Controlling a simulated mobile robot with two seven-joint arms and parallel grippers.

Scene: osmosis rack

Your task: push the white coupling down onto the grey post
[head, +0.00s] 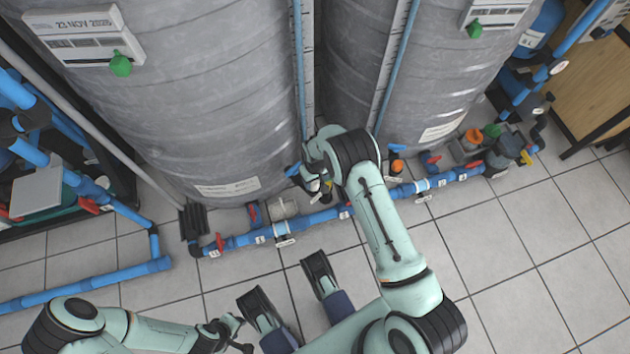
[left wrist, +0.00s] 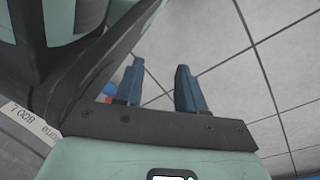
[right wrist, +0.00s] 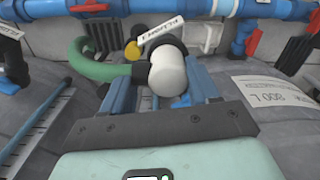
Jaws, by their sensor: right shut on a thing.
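The white coupling (right wrist: 168,74) shows in the right wrist view as a rounded white piece between the two blue fingers of my right gripper (right wrist: 166,82), which is shut on it. A black fitting sits against its far side and a green hose (right wrist: 92,66) runs to it from the left. In the head view my right gripper (head: 314,182) is low in front of the gap between two grey tanks, and the coupling is mostly hidden there. I cannot make out the grey post. My left gripper (left wrist: 158,72) is open and empty above the tiled floor.
A blue pipe (head: 320,216) with red valves runs along the floor before the grey tanks (head: 190,90). A yellow knob (right wrist: 132,52) and a white tag (right wrist: 158,36) sit close to the coupling. Tiled floor (head: 540,250) is clear at the right.

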